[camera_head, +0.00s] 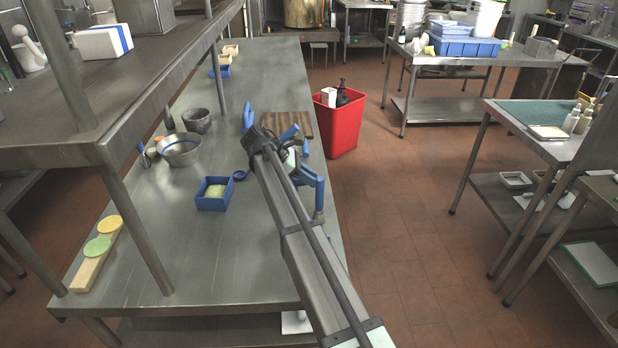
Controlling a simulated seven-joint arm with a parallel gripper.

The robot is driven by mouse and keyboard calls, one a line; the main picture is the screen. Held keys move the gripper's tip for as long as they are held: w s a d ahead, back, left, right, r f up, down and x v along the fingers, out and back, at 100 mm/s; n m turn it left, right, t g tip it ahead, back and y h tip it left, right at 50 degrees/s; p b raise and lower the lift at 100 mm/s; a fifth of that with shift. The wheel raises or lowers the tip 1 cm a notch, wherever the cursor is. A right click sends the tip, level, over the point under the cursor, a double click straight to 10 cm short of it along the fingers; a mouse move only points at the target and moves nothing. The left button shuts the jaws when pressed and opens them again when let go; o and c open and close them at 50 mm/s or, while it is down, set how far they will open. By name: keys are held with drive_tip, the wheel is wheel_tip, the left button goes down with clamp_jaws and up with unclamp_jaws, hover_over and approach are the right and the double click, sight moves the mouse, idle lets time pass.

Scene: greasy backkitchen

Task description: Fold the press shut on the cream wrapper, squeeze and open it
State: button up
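My arm reaches in from the bottom and bends over the steel table (240,270). Blue and grey parts at its far end seem to be my gripper (317,205), low over the table's right edge. Its fingers are too small and covered to tell open from shut. A blue upright oval (247,117) and a small blue round piece (240,175) show left of my arm. They may belong to the press, but my arm hides what lies between. I cannot make out a cream wrapper in the press. A yellow disc (110,224) and a green disc (97,247) lie on a wooden strip at the left.
A blue box with pale filling (214,193), a metal bowl (180,150) and a grey mortar (197,120) stand left of my arm. A brown board (287,124) lies behind it. A red bin (340,125) stands beyond the right edge. The near tabletop is clear.

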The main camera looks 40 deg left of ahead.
drive_tip(key=shift+s+a+r, duration=0.2)
drive_tip(key=shift+r, duration=0.5)
drive_tip(key=shift+s+a+r, duration=0.15)
drive_tip(key=shift+r, duration=0.5)
drive_tip(key=shift+a+r, duration=0.1)
drive_tip(key=shift+v, duration=1.4)
drive_tip(key=shift+r, duration=0.2)
drive_tip(key=shift+v, duration=1.35)
drive_tip(key=shift+s+f, duration=0.1)
drive_tip(key=shift+f, duration=0.05)
drive_tip(key=shift+a, duration=0.1)
